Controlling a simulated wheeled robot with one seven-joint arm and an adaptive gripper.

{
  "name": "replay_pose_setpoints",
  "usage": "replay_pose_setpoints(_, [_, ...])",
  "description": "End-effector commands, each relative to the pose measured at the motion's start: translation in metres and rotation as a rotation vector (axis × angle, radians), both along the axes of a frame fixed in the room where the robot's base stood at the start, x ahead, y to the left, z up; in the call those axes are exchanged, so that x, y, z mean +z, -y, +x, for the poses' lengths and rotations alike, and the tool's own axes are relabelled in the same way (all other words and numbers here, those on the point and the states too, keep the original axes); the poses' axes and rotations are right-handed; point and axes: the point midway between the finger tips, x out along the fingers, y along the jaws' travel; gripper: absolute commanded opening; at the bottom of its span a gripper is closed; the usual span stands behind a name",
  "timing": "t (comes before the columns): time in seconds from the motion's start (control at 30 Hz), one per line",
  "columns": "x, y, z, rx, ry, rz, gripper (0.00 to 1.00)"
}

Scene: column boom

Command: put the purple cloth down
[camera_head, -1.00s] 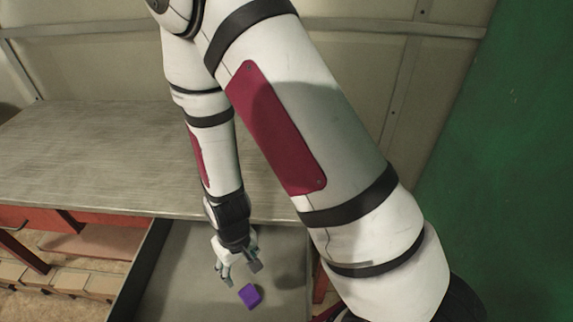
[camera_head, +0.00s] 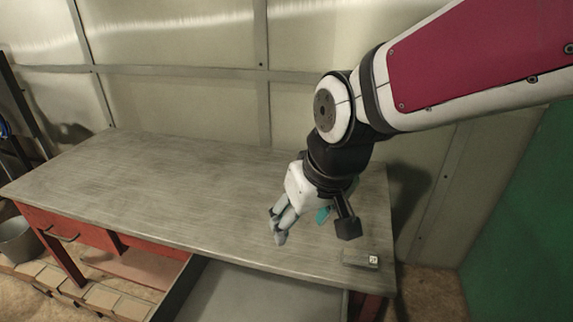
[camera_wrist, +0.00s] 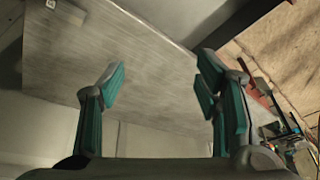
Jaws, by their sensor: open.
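The purple cloth is in neither current view. My gripper (camera_head: 300,227) hangs over the front right part of the grey workbench top (camera_head: 170,190), in front of my wrist. In the wrist view my gripper (camera_wrist: 162,75) is open, with its two teal-padded fingers wide apart. Nothing is between them; the bench top (camera_wrist: 150,50) shows beyond. The open grey drawer (camera_head: 255,295) is below the bench's front edge, cut off by the bottom of the head view. Its visible floor is bare.
A small grey block with a white tag (camera_head: 361,260) is at the bench's front right corner. A red drawer front (camera_head: 70,232) is at the left, and a metal bucket (camera_head: 15,240) stands at far left. A green panel (camera_head: 520,220) is at right. Most of the bench top is clear.

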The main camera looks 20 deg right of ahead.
Motion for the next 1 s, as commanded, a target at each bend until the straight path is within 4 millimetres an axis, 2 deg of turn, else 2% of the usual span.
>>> replay_pose_setpoints(0.03, [0.015,0.005,-0.008,-0.011,0.027,-0.003,0.58])
replay_pose_setpoints(0.2, [0.049,0.021,-0.039,-0.045,0.080,-0.017,0.58])
replay_pose_setpoints(0.4, [0.072,0.033,-0.069,-0.078,0.122,-0.033,0.58])
replay_pose_setpoints(0.6, [0.078,0.037,-0.080,-0.091,0.134,-0.040,0.58])
replay_pose_setpoints(1.0, [0.078,0.037,-0.080,-0.091,0.134,-0.039,0.58])
